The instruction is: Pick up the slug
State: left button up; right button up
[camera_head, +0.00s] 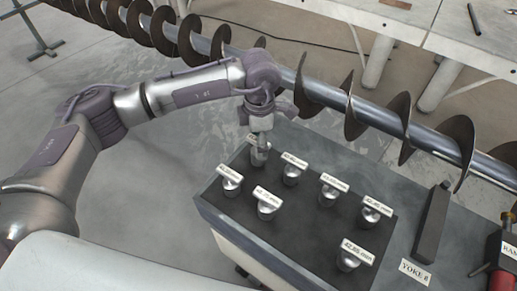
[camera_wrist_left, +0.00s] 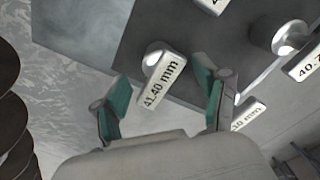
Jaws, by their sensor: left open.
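Several short metal slugs, each with a white size label, stand on a dark mat (camera_head: 232,208) on a cart. My left gripper (camera_head: 262,136) is over the slug at the mat's far corner (camera_head: 259,157), pointing down and partly hiding it. In the left wrist view my left gripper (camera_wrist_left: 163,72) is open, with its teal-padded fingers spread. A metal slug (camera_wrist_left: 155,49) with a label reading "41.40 mm" (camera_wrist_left: 163,80) shows between and just beyond the fingers. I cannot tell whether the fingers touch it. A nearer slug (camera_head: 348,261) is labelled about "42.85 mm". My right gripper is not seen.
A long auger (camera_head: 345,104) runs diagonally behind the cart, close to my left gripper. A dark block (camera_head: 431,224) and a "YOKE 8" label (camera_head: 415,272) lie right of the mat. A pale table (camera_head: 440,30) stands at the back. Other slugs stand close by.

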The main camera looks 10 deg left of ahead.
pick_arm(q)
notch_tip(320, 180, down, 4)
jog(key=shift+a+r+p, duration=0.15)
jog(key=shift+r+p, duration=0.05)
jog(key=shift+p, duration=0.75)
jog(key=shift+f, duration=0.55)
grip_shut()
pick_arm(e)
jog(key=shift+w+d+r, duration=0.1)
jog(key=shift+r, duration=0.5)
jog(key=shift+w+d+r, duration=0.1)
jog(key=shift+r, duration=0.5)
